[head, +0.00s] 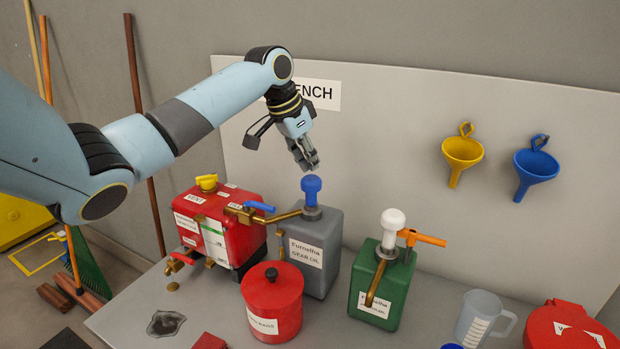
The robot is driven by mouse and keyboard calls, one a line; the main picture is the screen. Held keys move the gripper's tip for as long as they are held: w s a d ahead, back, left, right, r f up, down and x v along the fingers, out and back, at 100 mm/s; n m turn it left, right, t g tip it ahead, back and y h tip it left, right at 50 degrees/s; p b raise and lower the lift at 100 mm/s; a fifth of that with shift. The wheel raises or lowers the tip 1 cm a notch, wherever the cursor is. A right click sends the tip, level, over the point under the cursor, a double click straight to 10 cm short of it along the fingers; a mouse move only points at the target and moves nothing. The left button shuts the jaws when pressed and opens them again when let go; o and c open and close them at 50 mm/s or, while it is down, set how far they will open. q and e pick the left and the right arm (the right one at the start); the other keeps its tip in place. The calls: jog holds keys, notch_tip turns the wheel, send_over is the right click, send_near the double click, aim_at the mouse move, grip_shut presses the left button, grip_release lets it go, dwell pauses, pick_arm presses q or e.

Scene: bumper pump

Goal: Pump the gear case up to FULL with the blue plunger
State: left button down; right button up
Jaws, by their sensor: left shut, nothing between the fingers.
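The blue plunger (311,187) stands upright on top of the grey gear oil can (330,245). My left gripper (309,164) is shut and empty, pointing down just above the plunger's knob; whether it touches the knob is hard to tell. A brass spout (280,216) runs from the can toward the red gear case (243,212) on the left. The case has a yellow vent cap (207,182), a blue lever (259,206) and a white-and-green panel (215,242) on its front. The level reading is too small to make out. My right gripper is out of view.
A green can (375,299) with a white knob and an orange lever stands to the right. A lidded red tin (273,305) is in front of the grey can. A clear jug (478,318) and a red container (565,325) stand at the right. Funnels hang on the backboard.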

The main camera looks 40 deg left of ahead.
aim_at(308, 178)
pick_arm(q)
jog(key=shift+s+f+b, duration=0.1)
jog(key=shift+f+b, duration=0.8)
jog(key=shift+f, duration=1.75)
notch_tip(308, 178, up, 2)
jog(key=shift+r+p, duration=0.1)
jog(key=shift+p, duration=0.85)
jog(key=shift+r, duration=1.1)
jog(key=shift+f, duration=0.1)
